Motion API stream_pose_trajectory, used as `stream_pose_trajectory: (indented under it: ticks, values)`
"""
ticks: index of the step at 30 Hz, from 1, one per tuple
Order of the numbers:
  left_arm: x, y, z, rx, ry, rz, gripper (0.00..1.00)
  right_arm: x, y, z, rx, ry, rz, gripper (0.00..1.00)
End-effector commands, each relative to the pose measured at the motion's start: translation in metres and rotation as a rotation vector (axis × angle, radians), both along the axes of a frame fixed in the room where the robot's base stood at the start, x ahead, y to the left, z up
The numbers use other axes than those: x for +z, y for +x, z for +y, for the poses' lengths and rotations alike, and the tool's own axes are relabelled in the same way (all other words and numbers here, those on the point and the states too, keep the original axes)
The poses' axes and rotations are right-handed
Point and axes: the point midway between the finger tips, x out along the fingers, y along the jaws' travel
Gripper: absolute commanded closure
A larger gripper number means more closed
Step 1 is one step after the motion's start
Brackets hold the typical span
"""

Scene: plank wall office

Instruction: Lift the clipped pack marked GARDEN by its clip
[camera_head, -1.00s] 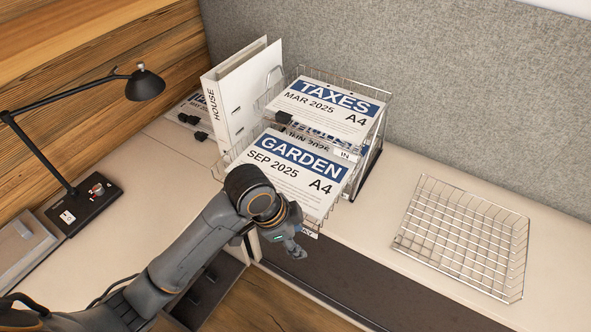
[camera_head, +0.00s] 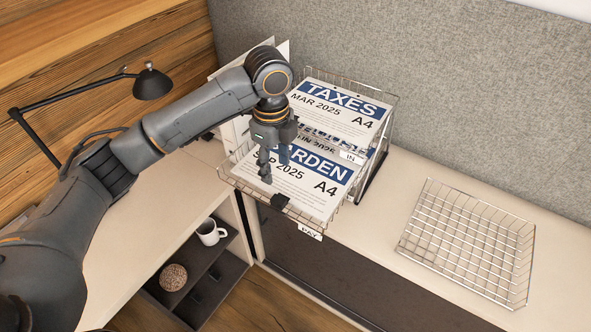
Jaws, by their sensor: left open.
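The pack marked GARDEN (camera_head: 318,187) lies in the lower wire tray (camera_head: 338,208) of a stack. It is a white sheet with a blue title band, dated SEP 2025, and part of its title is hidden by my gripper. My left gripper (camera_head: 275,172) is open and empty, pointing down over the pack's left part, behind the clip in the picture. I cannot tell its exact height above the paper. My right gripper is not in view.
A pack marked TAXES (camera_head: 342,110) lies in the upper tray, above and behind GARDEN. An empty wire tray (camera_head: 468,243) stands on the desk at right. A black lamp (camera_head: 152,84) is at left. A mug (camera_head: 211,232) stands on a low shelf. My arm partly covers the binder (camera_head: 284,48).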

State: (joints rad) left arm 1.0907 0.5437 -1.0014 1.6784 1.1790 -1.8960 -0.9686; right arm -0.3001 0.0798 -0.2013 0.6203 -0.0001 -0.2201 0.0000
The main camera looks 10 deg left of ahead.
Motion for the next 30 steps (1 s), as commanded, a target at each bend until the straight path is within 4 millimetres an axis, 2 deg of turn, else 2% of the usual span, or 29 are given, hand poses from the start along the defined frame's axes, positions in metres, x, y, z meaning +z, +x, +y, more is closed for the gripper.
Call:
stream_pose_trajectory:
  ticks: [3, 9, 14, 20, 24, 30]
  values:
    - [-0.026, -0.001, 0.000, 0.001, 0.002, 0.005, 0.51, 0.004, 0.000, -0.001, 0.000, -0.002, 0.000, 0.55]
    - [-0.055, 0.000, 0.000, 0.002, 0.000, 0.000, 0.51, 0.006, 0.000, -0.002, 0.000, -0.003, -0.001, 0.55]
    - [-0.064, 0.000, 0.001, 0.001, 0.000, 0.000, 0.51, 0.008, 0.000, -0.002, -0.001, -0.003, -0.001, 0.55]
    - [-0.091, -0.001, 0.003, 0.003, 0.001, 0.002, 0.51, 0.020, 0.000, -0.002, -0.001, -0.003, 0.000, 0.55]
    - [-0.109, -0.001, 0.003, 0.001, 0.000, 0.000, 0.51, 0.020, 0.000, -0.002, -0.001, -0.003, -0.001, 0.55]
    - [-0.114, 0.000, 0.003, 0.001, 0.000, -0.003, 0.51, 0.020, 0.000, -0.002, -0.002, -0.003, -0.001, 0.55]
